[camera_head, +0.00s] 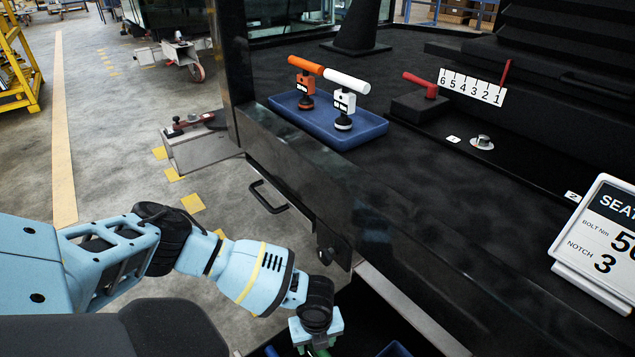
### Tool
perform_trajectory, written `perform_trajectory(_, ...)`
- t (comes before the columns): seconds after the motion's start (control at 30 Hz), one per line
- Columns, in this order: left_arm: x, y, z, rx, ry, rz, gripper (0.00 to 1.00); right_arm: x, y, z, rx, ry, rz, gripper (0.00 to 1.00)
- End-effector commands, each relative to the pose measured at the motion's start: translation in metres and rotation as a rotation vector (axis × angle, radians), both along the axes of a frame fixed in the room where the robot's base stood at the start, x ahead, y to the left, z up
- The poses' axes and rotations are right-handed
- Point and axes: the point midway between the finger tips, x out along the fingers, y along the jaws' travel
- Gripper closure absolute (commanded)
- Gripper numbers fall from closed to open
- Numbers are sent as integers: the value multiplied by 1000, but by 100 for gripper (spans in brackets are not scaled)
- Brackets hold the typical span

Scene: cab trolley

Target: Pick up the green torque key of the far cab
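Two torque keys stand in a blue tray (365,136) on the dark cab floor: an orange one (304,82) and a white one (345,98). No green key shows in that tray. My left gripper (318,340) is at the bottom edge, outside the cab sill, pointing down. A bit of something green (320,353) shows right under it, cut off by the frame; I cannot tell whether it is the green torque key or whether the fingers hold it. My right gripper is not in view.
A red lever (420,80) stands by a numbered scale (472,87) on the cab floor. A seat card (607,235) is at the right. The cab sill with a black handle (268,197) runs beside my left arm. A blue edge (394,350) shows at the bottom.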

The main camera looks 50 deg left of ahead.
Motion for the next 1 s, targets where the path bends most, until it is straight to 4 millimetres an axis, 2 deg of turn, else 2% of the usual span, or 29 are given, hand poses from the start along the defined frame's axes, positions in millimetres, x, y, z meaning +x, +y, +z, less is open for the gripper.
perform_trajectory(0.17, 0, 0, -11, 0, 1, 0, 45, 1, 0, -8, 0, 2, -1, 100)
perform_trajectory(0.43, 0, -1, -48, 0, 2, 0, 45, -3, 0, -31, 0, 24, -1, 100)
perform_trajectory(0.7, 0, -1, -51, 0, -1, 1, 45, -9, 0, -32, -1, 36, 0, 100)
perform_trajectory(0.77, 0, -1, -51, 0, -1, 1, 50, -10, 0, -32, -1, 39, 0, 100)
perform_trajectory(1.0, 0, -1, -51, 0, 0, 1, 82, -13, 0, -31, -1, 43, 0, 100)
